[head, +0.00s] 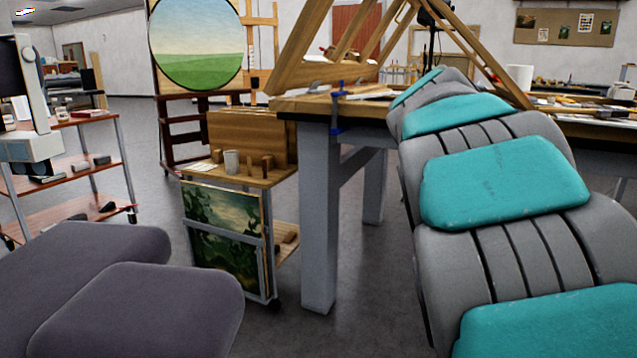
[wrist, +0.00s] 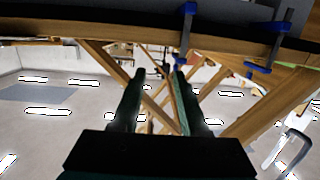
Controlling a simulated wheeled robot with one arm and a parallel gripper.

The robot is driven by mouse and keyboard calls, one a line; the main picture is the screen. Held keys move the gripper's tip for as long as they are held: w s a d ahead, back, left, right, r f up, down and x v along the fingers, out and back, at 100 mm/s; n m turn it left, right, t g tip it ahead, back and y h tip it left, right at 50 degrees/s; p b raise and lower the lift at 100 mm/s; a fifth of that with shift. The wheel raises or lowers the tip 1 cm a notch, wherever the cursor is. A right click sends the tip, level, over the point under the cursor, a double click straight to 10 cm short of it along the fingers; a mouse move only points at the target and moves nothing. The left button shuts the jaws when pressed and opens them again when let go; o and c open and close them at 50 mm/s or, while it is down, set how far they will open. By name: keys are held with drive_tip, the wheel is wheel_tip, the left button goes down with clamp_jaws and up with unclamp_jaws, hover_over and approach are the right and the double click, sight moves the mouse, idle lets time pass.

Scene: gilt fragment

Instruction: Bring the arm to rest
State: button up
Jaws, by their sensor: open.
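My arm (head: 505,183), grey with teal pads, reaches from the lower right of the head view toward the wooden workbench (head: 318,104). Its far end is foreshortened there, and I cannot make out the gripper in that view. In the wrist view my gripper (wrist: 160,74) shows two dark fingers standing apart with nothing held between them. Wooden beams (wrist: 104,66) of a frame lie behind the fingers. The wrist picture looks turned over, with a bench edge (wrist: 120,32) across the top and ceiling lights lower down.
A slanted wooden frame (head: 298,62) stands on the bench. A blue clamp (head: 338,105) grips the bench edge. A small wooden cart (head: 272,180) with a white mug (head: 232,162) stands left of the bench leg. A shelved trolley (head: 80,168) is at left. Grey floor shows between.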

drive_tip(key=s+d+f+g+y+p, duration=0.15)
drive_tip(key=s+f+g+p, duration=0.55)
drive_tip(key=s+f, duration=1.45)
drive_tip(key=s+a+f+n+g+y, duration=0.1)
drive_tip(key=s+a+f+g, duration=0.2)
drive_tip(key=s, duration=0.6)
drive_tip(key=s+a+f+n+g+y, duration=0.1)
drive_tip(key=s+a+f+g+y, duration=0.1)
drive_tip(key=s, duration=0.8)
drive_tip(key=s+a+f+n+g+y, duration=0.1)
drive_tip(key=s+a+f+g, duration=0.4)
drive_tip(key=s, duration=0.5)
wheel_tip(320, 180, down, 2)
drive_tip(key=shift+a+n+y+p, duration=0.35)
drive_tip(key=shift+a+n+p, duration=0.1)
drive_tip(key=shift+n, duration=0.15)
